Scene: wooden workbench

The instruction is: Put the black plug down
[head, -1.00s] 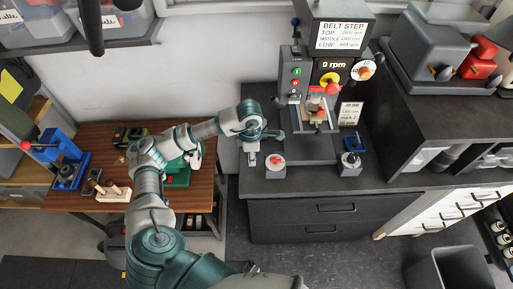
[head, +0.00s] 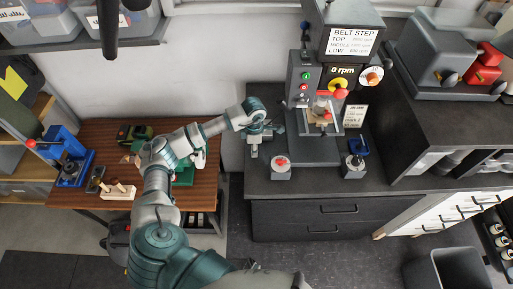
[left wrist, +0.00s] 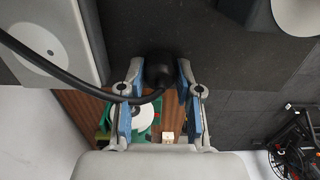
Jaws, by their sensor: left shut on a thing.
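The black plug (left wrist: 158,72) sits between the two blue-padded fingers of my left gripper (left wrist: 159,68) in the left wrist view. The gripper is shut on it. A black cable (left wrist: 70,84) runs from the plug and loops to the left across the picture. In the head view my left gripper (head: 262,140) is over the left end of the dark bench (head: 390,195), left of the drill press. The plug cannot be made out there. Whether the plug touches a surface cannot be told. My right gripper does not show.
A grey box with a red button (head: 281,166) stands close to the gripper. The drill press (head: 318,110) is to its right, with another small box (head: 353,168) beyond. A wooden table (head: 110,215) with tools stands left, across a gap.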

